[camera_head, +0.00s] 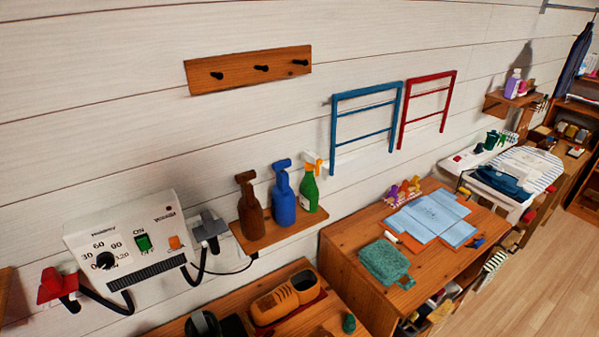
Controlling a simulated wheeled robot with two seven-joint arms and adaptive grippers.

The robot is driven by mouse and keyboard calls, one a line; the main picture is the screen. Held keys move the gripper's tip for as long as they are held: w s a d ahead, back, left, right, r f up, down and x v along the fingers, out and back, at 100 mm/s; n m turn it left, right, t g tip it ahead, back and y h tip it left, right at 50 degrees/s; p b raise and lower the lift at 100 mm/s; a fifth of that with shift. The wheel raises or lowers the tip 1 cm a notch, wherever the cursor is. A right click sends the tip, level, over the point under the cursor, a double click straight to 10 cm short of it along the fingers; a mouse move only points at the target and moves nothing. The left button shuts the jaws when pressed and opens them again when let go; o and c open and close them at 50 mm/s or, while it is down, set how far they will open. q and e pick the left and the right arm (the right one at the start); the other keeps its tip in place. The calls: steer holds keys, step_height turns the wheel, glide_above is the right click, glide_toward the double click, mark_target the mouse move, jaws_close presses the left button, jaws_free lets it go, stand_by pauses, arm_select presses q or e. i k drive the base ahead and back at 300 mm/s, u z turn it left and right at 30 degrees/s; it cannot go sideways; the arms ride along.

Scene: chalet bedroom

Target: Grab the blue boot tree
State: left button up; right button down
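I cannot surely pick out a blue boot tree. A solid blue upright thing (284,204), shaped like a spray bottle, stands on a small wooden wall shelf (268,243). It stands between a brown one of similar shape (250,209) and a green spray bottle (309,191) with an orange and white head. A blue barred frame (365,104) is on the wall to the right, beside a red one (427,104). Neither of my grippers is in view.
A wall timer unit (135,238) with red and grey attachments is at left. Below, a wooden surface holds a tan shoe-like thing (288,297). A wooden table (352,257) holds light blue cloths (432,216) and a teal towel (385,261). A peg rail (249,70) hangs above. Floor shows at lower right.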

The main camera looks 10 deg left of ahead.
mark_target(283, 197)
steer(key=k, duration=1)
steer(key=z, duration=0.5)
steer(key=i, duration=1.95)
steer(key=u, duration=2.9)
